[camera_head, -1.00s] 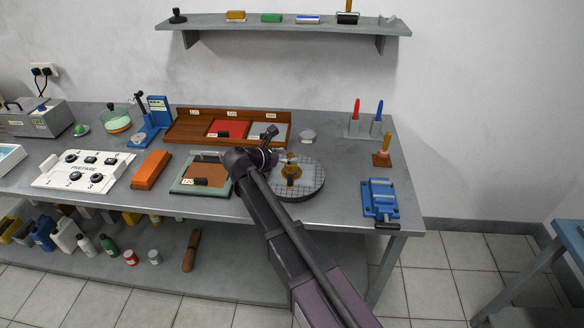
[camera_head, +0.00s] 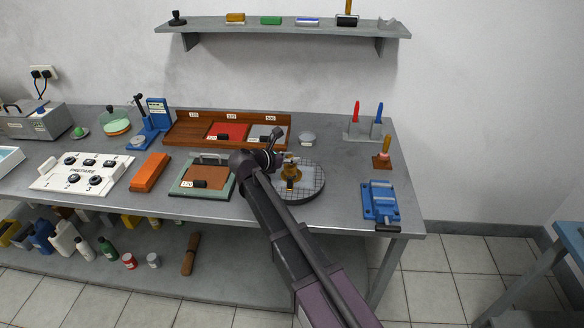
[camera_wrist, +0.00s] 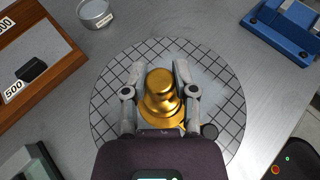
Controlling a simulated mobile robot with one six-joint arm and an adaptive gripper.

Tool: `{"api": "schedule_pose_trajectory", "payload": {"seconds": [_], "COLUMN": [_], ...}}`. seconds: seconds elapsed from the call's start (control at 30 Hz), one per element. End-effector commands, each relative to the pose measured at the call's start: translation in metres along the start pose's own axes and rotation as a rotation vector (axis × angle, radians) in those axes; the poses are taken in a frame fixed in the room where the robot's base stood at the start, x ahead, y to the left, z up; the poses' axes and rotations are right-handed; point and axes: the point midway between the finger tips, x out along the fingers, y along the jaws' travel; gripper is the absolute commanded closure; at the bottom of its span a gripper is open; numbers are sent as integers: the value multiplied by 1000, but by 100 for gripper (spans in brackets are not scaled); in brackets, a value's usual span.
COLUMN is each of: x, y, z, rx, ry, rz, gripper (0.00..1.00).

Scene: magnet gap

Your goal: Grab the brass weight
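The brass weight (camera_wrist: 160,84) is a stepped, knobbed gold piece standing upright on a round gridded plate (camera_wrist: 112,98). In the head view the brass weight (camera_head: 290,173) is partly covered by my gripper, on the plate (camera_head: 312,192) at the right part of the bench. My gripper (camera_wrist: 160,68) points down over it, one finger on each side of its upper knob. The fingers lie very close to the knob; I cannot tell whether they press on it. The weight's lower near side is hidden by my gripper. In the head view my gripper (camera_head: 282,158) is small and unclear.
A grey round piece (camera_head: 307,138) stands behind the plate. Left are a wooden tray (camera_head: 180,135) with black blocks and a green-framed box (camera_head: 220,190). A blue vise (camera_head: 380,200) stands right, near the bench edge. Bare bench lies between plate and vise.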

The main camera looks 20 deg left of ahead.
Motion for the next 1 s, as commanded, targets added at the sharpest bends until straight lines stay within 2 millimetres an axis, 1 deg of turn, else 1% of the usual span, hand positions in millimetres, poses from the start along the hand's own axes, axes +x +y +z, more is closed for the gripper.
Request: {"api": "schedule_pose_trajectory", "payload": {"seconds": [0.03,0.07,0.57,0.77,1.0], "x": [0,0,-2,-5,-13], "y": [0,0,0,0,0], "z": [0,0,3,11,29], "rx": [0,0,0,0,0], "ry": [1,1,0,0,0], "rz": [1,1,1,1,1], "gripper": [96,100,100,100,100]}}
